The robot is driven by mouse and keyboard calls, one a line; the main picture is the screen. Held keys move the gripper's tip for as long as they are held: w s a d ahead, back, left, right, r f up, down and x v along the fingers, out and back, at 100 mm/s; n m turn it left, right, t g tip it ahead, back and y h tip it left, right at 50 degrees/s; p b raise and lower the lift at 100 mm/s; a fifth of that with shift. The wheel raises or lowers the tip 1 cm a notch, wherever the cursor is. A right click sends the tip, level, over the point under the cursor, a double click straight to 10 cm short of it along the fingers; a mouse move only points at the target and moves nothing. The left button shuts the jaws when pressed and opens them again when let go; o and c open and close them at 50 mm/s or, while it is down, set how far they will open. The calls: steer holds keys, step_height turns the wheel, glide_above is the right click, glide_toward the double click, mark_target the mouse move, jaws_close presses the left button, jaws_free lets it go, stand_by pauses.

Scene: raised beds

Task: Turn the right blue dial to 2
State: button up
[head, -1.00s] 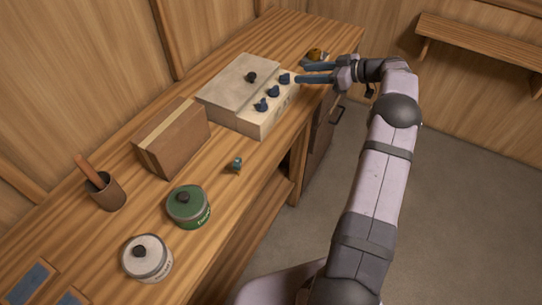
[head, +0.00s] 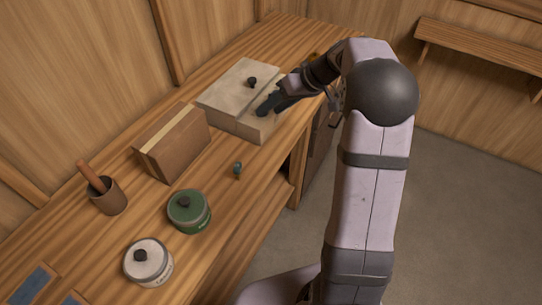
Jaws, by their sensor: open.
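A pale box with a lid (head: 228,95) stands on the wooden bench, with a black knob (head: 252,82) on top. Its blue dials sit in a row along the side facing the bench's front edge. My gripper (head: 265,106) is over that row, with its dark fingers pointing down and left. Gripper and wrist hide most or all of the dials, including the right one. I cannot tell a dial apart from the dark fingertips, nor whether they touch one. The dial markings and pointer settings cannot be read. The jaws are open.
On the bench (head: 128,225) stand a brown wooden block (head: 178,148), a cup with a wooden handle in it (head: 109,199), a green lidded pot (head: 188,214) and a white lidded pot (head: 146,264). A small green object (head: 237,169) lies near the front edge.

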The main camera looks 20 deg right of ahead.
steer(key=s+a+f+m+g+h, duration=0.1)
steer(key=s+a, duration=0.1)
steer(key=s, duration=0.5)
steer(key=s+a+f+m+g+h+p, duration=0.1)
steer(key=s+a+h, duration=0.1)
steer(key=s, duration=0.6)
steer(key=shift+s+a+f+m+g+p, duration=0.2)
steer(key=shift+a+m+g+p, duration=0.15)
steer(key=shift+a, duration=0.25)
steer(key=shift+w, duration=0.1)
